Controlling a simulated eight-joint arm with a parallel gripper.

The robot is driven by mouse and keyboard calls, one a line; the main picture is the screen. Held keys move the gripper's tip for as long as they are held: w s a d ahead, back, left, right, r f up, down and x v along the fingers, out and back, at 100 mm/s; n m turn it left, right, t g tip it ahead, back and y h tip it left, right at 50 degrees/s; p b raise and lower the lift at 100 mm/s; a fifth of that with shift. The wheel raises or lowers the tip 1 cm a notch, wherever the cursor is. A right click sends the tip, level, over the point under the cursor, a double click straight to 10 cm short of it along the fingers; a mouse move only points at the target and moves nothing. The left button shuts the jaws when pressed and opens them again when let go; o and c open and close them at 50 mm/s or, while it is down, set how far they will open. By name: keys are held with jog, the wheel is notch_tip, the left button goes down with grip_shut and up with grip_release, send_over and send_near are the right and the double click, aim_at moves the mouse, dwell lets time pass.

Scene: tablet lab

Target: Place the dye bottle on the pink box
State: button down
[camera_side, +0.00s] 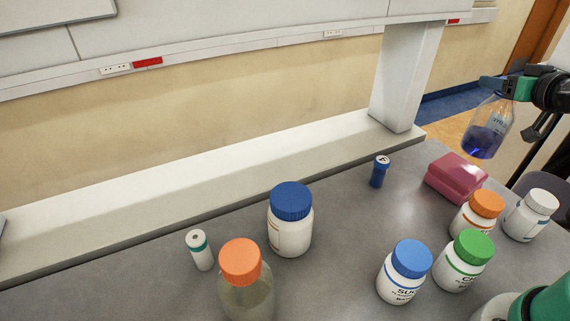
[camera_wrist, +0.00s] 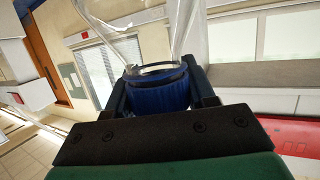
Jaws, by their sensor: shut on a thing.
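The dye bottle (camera_side: 488,127) is clear glass with blue-purple liquid at its bottom. My gripper (camera_side: 511,86) is shut on its blue cap and holds it in the air, somewhat tilted, at the upper right of the side view. In the wrist view, the blue cap (camera_wrist: 158,88) sits between the dark fingers of my gripper (camera_wrist: 162,92), with the clear glass beyond it. The pink box (camera_side: 456,177) lies on the grey table at the right. The bottle appears above the box and apart from it.
Close in front of the box stand an orange-capped jar (camera_side: 475,214), a white-capped jar (camera_side: 530,216) and a green-capped jar (camera_side: 463,260). A small blue vial (camera_side: 379,172) stands left of it. A white pillar (camera_side: 404,80) rises behind.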

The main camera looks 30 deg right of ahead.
aim_at(495, 99)
jog(key=shift+f, duration=1.55)
jog(key=shift+c, duration=1.5)
grip_release()
jog(key=shift+f, duration=0.15)
jog(key=shift+s+r, duration=0.15)
jog(key=shift+r, duration=0.05)
jog(key=shift+v, duration=3.55)
